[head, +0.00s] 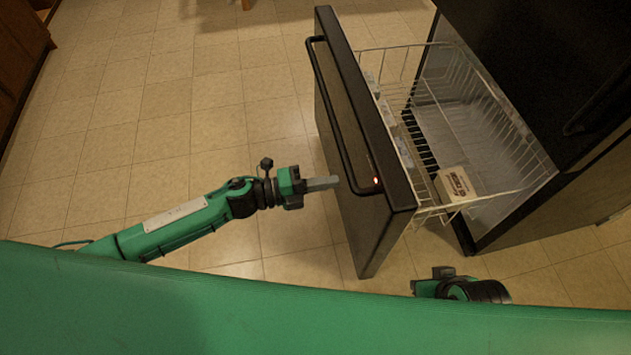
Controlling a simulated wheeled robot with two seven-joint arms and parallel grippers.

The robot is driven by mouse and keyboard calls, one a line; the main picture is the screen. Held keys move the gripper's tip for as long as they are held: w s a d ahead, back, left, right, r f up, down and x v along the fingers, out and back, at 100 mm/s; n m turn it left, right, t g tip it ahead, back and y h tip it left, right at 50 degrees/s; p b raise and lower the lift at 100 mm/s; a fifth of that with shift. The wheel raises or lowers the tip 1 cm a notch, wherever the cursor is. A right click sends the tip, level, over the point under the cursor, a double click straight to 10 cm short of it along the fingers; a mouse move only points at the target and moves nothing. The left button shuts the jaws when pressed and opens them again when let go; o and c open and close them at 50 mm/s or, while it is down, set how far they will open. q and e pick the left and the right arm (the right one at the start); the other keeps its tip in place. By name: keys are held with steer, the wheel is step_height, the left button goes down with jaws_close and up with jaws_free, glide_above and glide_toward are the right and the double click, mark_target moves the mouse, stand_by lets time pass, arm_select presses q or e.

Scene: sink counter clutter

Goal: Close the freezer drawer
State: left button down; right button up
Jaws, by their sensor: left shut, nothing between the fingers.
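The freezer drawer (364,125) is pulled out from the dark fridge body (541,60). Its black front panel has a long bar handle (325,105) and faces left. Behind the panel is a white wire basket (492,100) with a small box (456,184) lying in it. My left gripper (335,183) is shut and empty. Its fingertips point right, close to the front panel near the handle's lower end; I cannot tell whether they touch. Part of my right arm (462,287) shows at the bottom, below the drawer; its fingertips cannot be made out.
The tiled floor (130,120) left of the drawer is clear. Wooden cabinets (18,50) stand at the far left edge. Legs of wooden furniture (245,4) show at the top. My green body fills the bottom of the view.

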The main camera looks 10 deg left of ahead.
mark_target(377, 173)
arm_select(q)
steer(key=x, duration=0.8)
steer(key=shift+w+d, duration=0.15)
steer(key=shift+d, duration=0.2)
steer(key=shift+d, duration=0.15)
arm_select(e)
steer(key=shift+d, duration=0.15)
